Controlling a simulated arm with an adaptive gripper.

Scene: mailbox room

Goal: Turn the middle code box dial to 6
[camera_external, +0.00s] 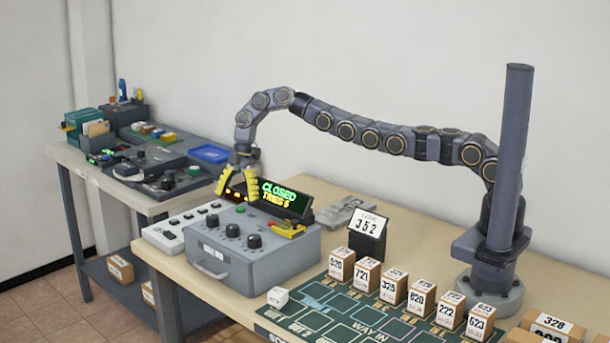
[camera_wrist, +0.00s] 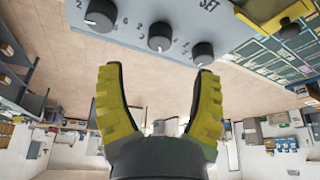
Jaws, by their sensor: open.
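The grey code box (camera_external: 255,268) stands on the wooden table with three dark dials in a row on top. Its middle dial (camera_external: 233,230) also shows in the wrist view (camera_wrist: 161,36), between the other two dials. The pointer's number is too small to read surely. My gripper (camera_external: 237,190), with yellow fingers, is open and empty above the back of the box, apart from the dials. In the wrist view the fingers (camera_wrist: 159,72) spread below the dial row. The display (camera_external: 285,199) behind the box reads "CLOSED" and "TRIES 5".
A black card holder (camera_external: 367,236) reading "CODE 352" stands right of the box. Several numbered parcels (camera_external: 395,286) line the green mat (camera_external: 320,318).

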